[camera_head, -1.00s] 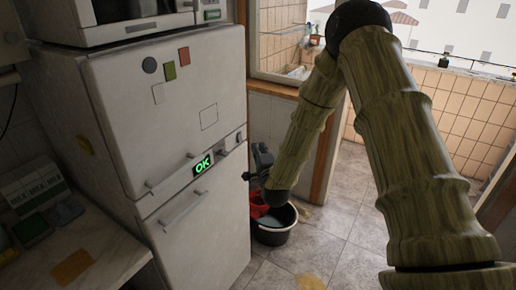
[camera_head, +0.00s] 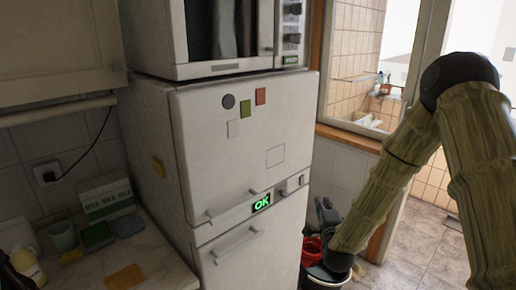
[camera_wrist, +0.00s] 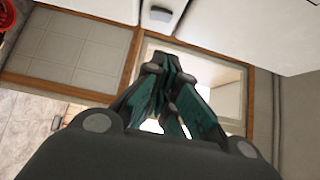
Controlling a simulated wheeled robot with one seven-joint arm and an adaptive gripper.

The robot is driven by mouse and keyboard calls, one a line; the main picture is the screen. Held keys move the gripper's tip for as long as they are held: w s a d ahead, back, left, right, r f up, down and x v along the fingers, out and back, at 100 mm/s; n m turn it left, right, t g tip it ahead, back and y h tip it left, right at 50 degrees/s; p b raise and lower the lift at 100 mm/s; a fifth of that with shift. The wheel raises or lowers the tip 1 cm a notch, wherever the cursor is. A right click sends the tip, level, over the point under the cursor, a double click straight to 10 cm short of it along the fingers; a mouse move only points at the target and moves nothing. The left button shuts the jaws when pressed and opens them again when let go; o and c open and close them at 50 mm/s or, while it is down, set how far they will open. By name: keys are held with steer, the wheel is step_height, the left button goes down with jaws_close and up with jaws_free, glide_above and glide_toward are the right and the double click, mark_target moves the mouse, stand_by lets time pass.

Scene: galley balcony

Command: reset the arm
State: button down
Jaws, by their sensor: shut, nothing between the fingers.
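My arm, with wood-patterned links, reaches in from the right in the head view. My gripper (camera_head: 325,213) is at its far end, just right of the fridge's lower door and partly hidden by the last link. In the wrist view my gripper (camera_wrist: 168,90) shows teal finger pads drawn together with nothing held. It appears apart from the fridge (camera_head: 240,160), though the exact gap cannot be told.
A microwave (camera_head: 232,38) stands on the fridge. A black bucket (camera_head: 326,276) with a red item (camera_head: 311,250) sits on the floor beside the fridge, below my gripper. A counter (camera_head: 160,262) is at left. Open tiled floor (camera_head: 410,255) lies at right, by the balcony doorway.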

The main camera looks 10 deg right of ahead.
steer(key=s+a+f+n+g+y, duration=0.1)
steer(key=s+a+f+n+g, duration=0.3)
steer(key=s+f, duration=0.7)
steer(key=s+a+f+n+g+y, duration=0.2)
steer(key=s+f+n+g, duration=0.35)
steer(key=f, duration=0.85)
steer(key=s+f+n+g, duration=0.2)
steer(key=s+f+n, duration=0.1)
steer(key=s, duration=0.8)
steer(key=s+a+f+n+g, duration=0.1)
steer(key=s+f+n+g, duration=0.2)
steer(key=s, duration=0.8)
steer(key=s+a+f+n+g, duration=0.1)
steer(key=s+f+n+g, duration=0.2)
steer(key=s, duration=0.8)
step_height(320, 180, down, 2)
steer(key=shift+a+f+n, duration=0.15)
steer(key=shift+a+n, duration=0.1)
steer(key=shift+n, duration=0.2)
steer(key=shift+g, duration=0.25)
